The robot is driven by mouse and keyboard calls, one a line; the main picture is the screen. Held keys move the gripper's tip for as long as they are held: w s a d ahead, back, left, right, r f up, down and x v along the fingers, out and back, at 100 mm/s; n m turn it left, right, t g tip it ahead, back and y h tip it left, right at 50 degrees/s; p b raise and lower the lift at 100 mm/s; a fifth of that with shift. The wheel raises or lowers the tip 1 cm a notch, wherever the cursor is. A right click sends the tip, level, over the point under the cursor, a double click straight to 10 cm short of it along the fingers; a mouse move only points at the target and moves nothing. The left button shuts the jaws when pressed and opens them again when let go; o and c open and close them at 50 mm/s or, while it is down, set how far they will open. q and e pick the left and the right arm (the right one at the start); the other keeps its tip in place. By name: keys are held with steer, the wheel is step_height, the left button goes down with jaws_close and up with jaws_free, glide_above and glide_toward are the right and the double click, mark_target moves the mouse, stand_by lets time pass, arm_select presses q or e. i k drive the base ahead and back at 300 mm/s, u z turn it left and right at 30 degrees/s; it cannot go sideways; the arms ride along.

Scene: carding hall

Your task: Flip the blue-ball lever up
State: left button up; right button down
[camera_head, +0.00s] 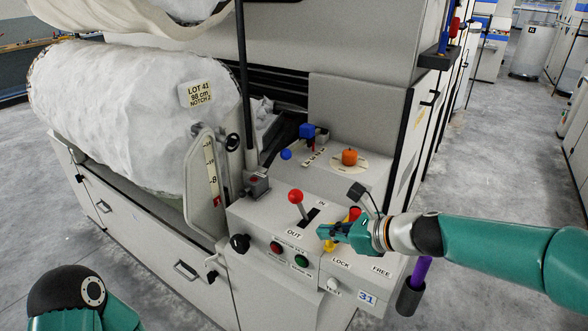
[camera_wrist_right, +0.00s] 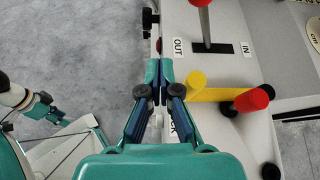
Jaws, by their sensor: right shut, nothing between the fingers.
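My right gripper (camera_head: 322,231) is shut and empty. It is over the lower front panel, well in front of and to the right of the blue ball. In the right wrist view its closed fingertips (camera_wrist_right: 159,75) are beside a yellow handle (camera_wrist_right: 212,93) with a red knob (camera_wrist_right: 250,100). My left gripper is out of view; only part of my left arm shows.
A red-ball lever (camera_head: 296,197) stands upright in the IN/OUT slot between my right gripper and the blue ball. An orange knob (camera_head: 349,157) sits on the upper panel. A dark post (camera_head: 244,90) and a large white roll (camera_head: 130,115) are to the left.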

mark_target(285, 153)
steer(key=i, duration=0.95)
